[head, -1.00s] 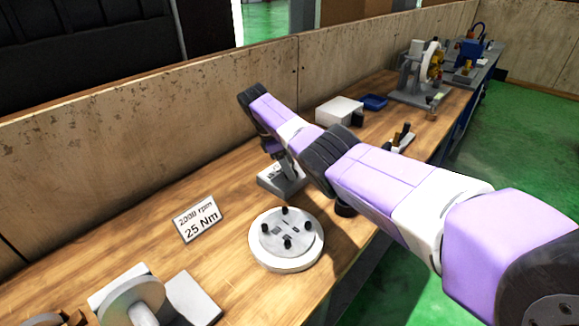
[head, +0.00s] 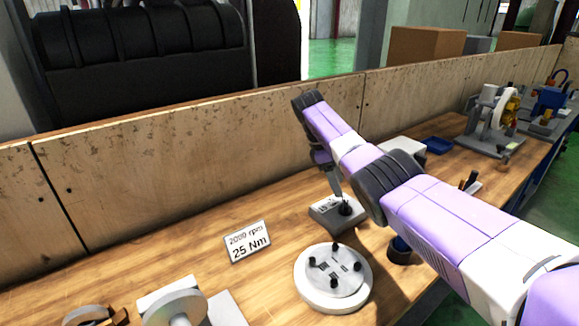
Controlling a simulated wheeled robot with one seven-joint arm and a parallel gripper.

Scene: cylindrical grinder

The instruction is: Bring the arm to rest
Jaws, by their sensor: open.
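My purple and white arm reaches in from the lower right of the head view, over the wooden bench. Its far end bends downward, and my gripper (head: 337,186) shows as a small grey piece pointing down at the bench. It appears just above a grey block (head: 325,215) with a black upright part on it. Whether it touches that part is hard to tell. The fingers are small and partly hidden, but the gripper is open, and I see nothing held in it.
A round white plate (head: 310,297) with several black pegs stands in front of the block. A sign reading 2000 rpm, 25 Nm (head: 247,242) stands to its left. A blue tray (head: 437,145) and a grey machine (head: 488,125) are farther back. A wooden back wall (head: 190,175) borders the bench.

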